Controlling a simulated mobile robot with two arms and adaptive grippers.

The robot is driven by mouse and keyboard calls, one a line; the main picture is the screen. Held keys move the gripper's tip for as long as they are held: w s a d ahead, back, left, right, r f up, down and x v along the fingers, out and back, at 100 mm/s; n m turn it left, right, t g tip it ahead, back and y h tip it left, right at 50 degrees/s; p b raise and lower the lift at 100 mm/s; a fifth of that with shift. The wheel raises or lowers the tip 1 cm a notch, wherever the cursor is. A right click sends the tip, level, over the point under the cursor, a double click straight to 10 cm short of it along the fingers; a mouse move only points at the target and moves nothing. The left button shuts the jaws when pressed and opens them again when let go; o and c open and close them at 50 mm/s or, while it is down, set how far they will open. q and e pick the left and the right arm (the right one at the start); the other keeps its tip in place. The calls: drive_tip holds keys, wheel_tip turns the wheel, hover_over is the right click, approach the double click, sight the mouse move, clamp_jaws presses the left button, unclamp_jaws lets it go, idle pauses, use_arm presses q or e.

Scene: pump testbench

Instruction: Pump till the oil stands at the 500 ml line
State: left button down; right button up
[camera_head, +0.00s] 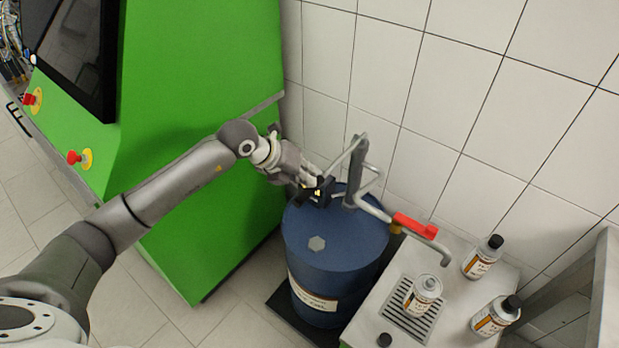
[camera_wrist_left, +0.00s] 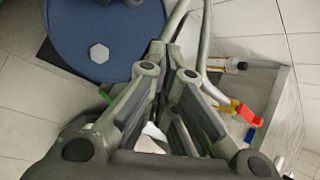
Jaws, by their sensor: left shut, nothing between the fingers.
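A blue drum (camera_head: 318,262) stands on the floor with a grey hand pump (camera_head: 355,170) on its lid. The pump's bent outlet pipe runs right to a spout with a red grip (camera_head: 415,225). An uncapped bottle (camera_head: 424,291) stands upright on the drip grate, near the spout end; its oil level cannot be read. My left gripper (camera_head: 318,192) is shut and empty above the drum lid, close beside the pump. In the left wrist view its fingers (camera_wrist_left: 172,62) overlap the pump's grey tubes; I cannot tell whether they touch. My right gripper is not seen.
Two capped bottles (camera_head: 482,257) (camera_head: 495,316) stand at the right of the white bench. A dark cap (camera_head: 384,340) lies at its front left. A green cabinet (camera_head: 215,210) stands left of the drum, a tiled wall behind. A grey frame (camera_head: 585,290) edges the right.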

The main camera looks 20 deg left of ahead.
sight(305, 192)
use_arm(q)
drive_tip(key=shift+s+a+f+b, duration=0.1)
drive_tip(key=shift+s+f+b, duration=0.1)
drive_tip(key=shift+f+b, duration=1.1)
drive_tip(key=shift+s+a+f+b, duration=0.15)
drive_tip(key=shift+f+b, duration=0.75)
drive_tip(key=shift+f, duration=0.8)
idle(1.9)
drive_tip(key=shift+d+r, duration=0.1)
drive_tip(key=shift+r, duration=0.05)
idle(0.5)
drive_tip(key=shift+w+d+r+p, duration=0.1)
drive_tip(key=shift+w+r+p, duration=0.1)
drive_tip(key=shift+r+p, duration=1.2)
drive_tip(key=shift+w+d+r+p, duration=0.15)
drive_tip(key=shift+r+p, duration=0.6)
drive_tip(key=shift+r, duration=1.2)
drive_tip(key=shift+w+a+r+p, duration=0.1)
drive_tip(key=shift+w+r+p, duration=0.15)
drive_tip(key=shift+r+p, duration=1.15)
drive_tip(key=shift+r+b, duration=0.3)
drive_tip(key=shift+w+d+r+p, duration=0.1)
drive_tip(key=shift+r+p, duration=0.6)
drive_tip(key=shift+r, duration=0.55)
drive_tip(key=shift+w+d+r+p, duration=0.1)
drive_tip(key=shift+r+p, duration=0.6)
drive_tip(key=shift+r, duration=0.5)
